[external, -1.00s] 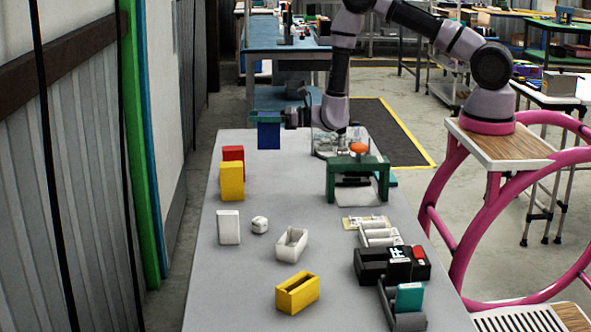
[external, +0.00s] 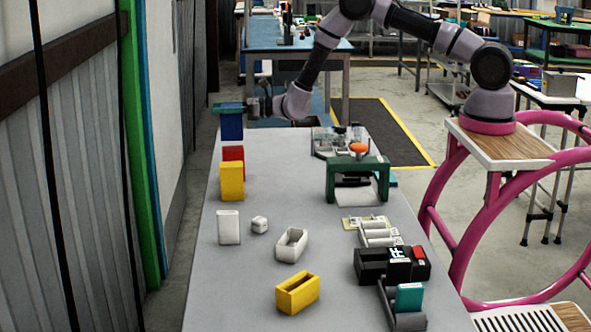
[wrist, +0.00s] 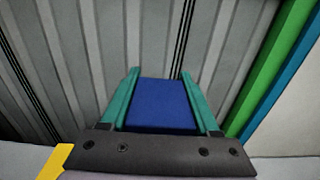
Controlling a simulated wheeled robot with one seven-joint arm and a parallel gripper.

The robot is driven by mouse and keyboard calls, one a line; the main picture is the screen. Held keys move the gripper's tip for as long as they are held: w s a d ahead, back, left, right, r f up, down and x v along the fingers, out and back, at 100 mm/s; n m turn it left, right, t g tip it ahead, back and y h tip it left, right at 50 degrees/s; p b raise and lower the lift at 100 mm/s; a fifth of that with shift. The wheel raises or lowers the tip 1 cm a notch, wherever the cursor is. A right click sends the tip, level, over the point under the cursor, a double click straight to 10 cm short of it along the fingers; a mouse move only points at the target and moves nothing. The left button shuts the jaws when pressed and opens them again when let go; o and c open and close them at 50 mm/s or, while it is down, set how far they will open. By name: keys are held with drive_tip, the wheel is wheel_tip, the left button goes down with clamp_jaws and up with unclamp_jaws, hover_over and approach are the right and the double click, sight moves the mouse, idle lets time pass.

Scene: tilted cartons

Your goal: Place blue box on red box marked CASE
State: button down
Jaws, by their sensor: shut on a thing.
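My gripper (external: 229,107) is shut on the blue box (external: 231,127), which hangs upright between the teal fingers in the external view. In the wrist view the blue box (wrist: 160,104) fills the space between the fingers. The red box (external: 233,154) stands at the far left of the grey table, its lower part hidden behind a yellow box. The blue box appears just above the red box in the picture; I cannot tell whether they touch or how they line up in depth. No CASE marking is legible on the red box.
A yellow box (external: 231,182) stands right in front of the red box. White boxes (external: 229,227), a yellow open box (external: 297,294), and a green stand (external: 357,180) are on the table (external: 250,285). A corrugated wall (external: 75,200) is to the left.

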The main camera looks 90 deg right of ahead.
sight(222, 118)
drive_tip(key=shift+f, duration=1.45)
drive_tip(key=shift+f, duration=0.1)
drive_tip(key=shift+c, duration=0.6)
unclamp_jaws()
